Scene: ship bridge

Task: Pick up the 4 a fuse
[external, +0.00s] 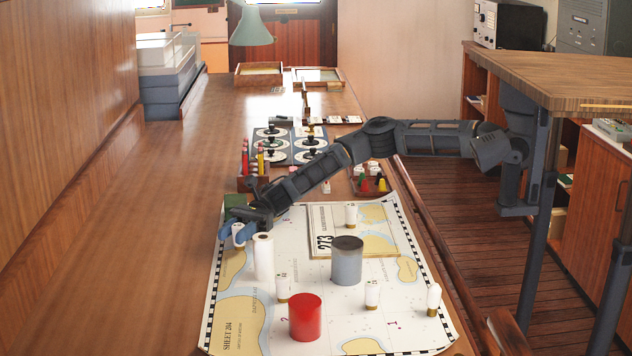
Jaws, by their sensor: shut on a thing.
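My gripper (232,228) is at the upper left corner of the chart (322,325), shut on a small white fuse (239,238). The fingers partly cover this fuse, and its rating is too small to read. I cannot tell whether it touches the chart. Other white fuses with brass ends stand on the chart: one at the back (351,212), one at the left middle (282,290), one at the centre right (372,296) and one near the right edge (433,301). Their markings are also too small to read.
A plain white cylinder (263,258) stands just right of my gripper. A grey cylinder (347,265) and a red cylinder (305,318) stand on the chart. A pencil holder (254,182) and a tray of coloured pieces (369,185) lie behind. The desk's left side is clear.

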